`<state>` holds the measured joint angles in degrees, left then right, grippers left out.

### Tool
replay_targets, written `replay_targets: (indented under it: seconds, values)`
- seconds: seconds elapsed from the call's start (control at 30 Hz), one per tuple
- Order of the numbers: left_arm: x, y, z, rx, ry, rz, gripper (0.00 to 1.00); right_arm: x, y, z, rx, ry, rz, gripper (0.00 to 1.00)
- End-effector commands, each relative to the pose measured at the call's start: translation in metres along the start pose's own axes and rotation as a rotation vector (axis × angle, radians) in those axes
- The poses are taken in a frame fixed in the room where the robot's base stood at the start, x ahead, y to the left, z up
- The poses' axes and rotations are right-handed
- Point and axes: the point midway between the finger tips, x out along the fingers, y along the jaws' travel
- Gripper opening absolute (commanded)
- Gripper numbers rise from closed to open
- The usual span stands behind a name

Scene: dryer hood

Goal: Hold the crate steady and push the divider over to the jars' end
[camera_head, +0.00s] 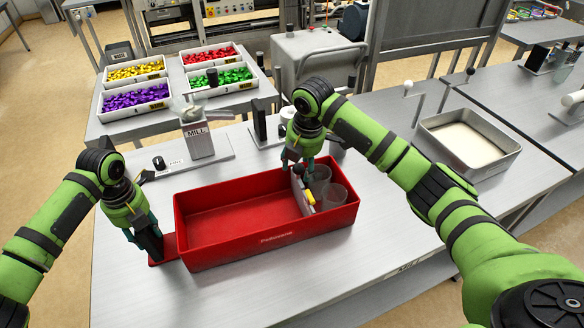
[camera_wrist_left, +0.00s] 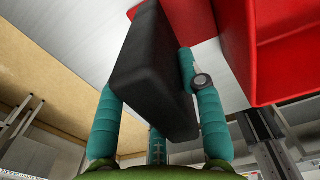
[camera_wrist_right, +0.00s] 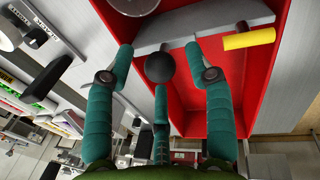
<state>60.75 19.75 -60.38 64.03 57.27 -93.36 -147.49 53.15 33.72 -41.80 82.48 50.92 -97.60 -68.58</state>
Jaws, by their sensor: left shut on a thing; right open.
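The red crate (camera_head: 245,245) stands on the grey table. My left gripper (camera_head: 143,235) is shut on the black upright handle (camera_wrist_left: 145,70) at its left end. The grey divider (camera_head: 301,192) stands crosswise in the crate's right part, with a yellow peg (camera_wrist_right: 249,40) on it. Clear jars (camera_head: 333,196) stand right of it; one (camera_wrist_right: 134,3) shows at the top of the right wrist view. My right gripper (camera_wrist_right: 160,65) is open above the divider, its fingers on either side of a black ball knob (camera_wrist_right: 160,67). Contact with the knob cannot be told.
A mill (camera_head: 198,138) on a board stands behind the crate. A metal tray of pale contents (camera_head: 465,145) is at the right. Bins of coloured pieces (camera_head: 135,98) stand on a table behind. The table in front of the crate is clear.

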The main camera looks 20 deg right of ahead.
Motion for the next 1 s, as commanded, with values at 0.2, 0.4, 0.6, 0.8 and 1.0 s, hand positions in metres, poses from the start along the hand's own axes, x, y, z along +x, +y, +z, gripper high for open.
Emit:
replay_targets:
  seconds: [0.2,0.4,0.6,0.8,1.0]
  values:
    - [0.003,0.001,-0.001,-0.001,0.003,0.002,0.0,-0.049,0.0,0.001,0.001,-0.001,0.007,0.54]
    - [0.003,0.001,-0.001,-0.001,0.002,0.002,0.0,-0.084,-0.002,0.001,0.001,-0.002,0.004,0.54]
    - [0.003,0.001,-0.001,-0.001,0.002,0.001,0.0,-0.099,-0.002,0.001,0.002,-0.002,0.002,0.54]
    - [0.003,0.0,-0.001,-0.001,0.001,0.001,0.0,-0.101,-0.003,0.001,0.002,-0.002,0.001,0.54]
    - [0.003,0.0,-0.001,-0.001,0.001,0.001,0.45,-0.101,-0.003,0.001,0.002,-0.002,0.001,0.54]
